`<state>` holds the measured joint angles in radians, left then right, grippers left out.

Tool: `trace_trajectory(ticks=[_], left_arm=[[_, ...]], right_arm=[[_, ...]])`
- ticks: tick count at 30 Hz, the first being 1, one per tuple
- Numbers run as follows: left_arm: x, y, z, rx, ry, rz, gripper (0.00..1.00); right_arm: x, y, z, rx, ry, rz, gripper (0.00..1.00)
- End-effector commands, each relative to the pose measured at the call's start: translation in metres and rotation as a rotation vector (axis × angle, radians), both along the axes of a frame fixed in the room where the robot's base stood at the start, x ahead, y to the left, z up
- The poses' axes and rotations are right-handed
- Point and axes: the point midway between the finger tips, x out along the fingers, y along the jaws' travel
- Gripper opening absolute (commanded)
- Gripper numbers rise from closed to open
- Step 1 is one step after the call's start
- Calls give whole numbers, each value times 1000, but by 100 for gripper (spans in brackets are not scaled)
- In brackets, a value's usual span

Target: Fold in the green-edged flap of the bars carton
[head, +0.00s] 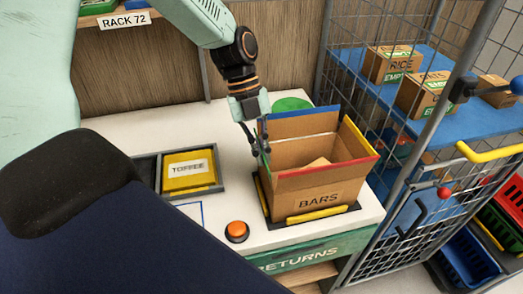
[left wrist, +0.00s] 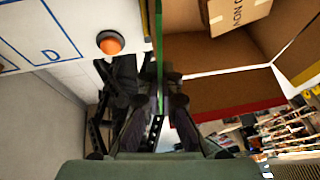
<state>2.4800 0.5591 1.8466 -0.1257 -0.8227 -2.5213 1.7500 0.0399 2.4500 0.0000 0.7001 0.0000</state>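The bars carton (head: 319,196) stands on the white table with its top open. Its blue-edged, yellow-edged and red-edged flaps stand up around the opening. The green-edged flap is on the carton's left side, mostly hidden by my left gripper in the head view. In the left wrist view the flap's green edge (left wrist: 159,60) runs upright between the fingers. My left gripper (head: 258,146) points down at this flap, its fingers apart on either side; I cannot tell whether they touch it. A smaller box (left wrist: 238,12) lies inside the carton. My right gripper is out of view.
An orange button (head: 237,231) stands in front of the carton's left corner. A tray with a yellow toffee box (head: 189,170) lies to the left. A green disc (head: 291,104) is behind the carton. A wire cage (head: 385,190) stands close on the right.

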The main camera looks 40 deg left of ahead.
Motion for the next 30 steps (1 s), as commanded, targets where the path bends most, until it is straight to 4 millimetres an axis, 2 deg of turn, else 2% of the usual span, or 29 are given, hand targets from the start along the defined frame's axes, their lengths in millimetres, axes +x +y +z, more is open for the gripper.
trace_trajectory(ticks=[8,21,30], left_arm=[[5,-3,0,73,78,-5,0],[17,-15,-1,274,319,-3,0],[23,-19,-4,368,429,-1,0]], right_arm=[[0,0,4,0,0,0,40],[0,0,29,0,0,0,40],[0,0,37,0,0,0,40]])
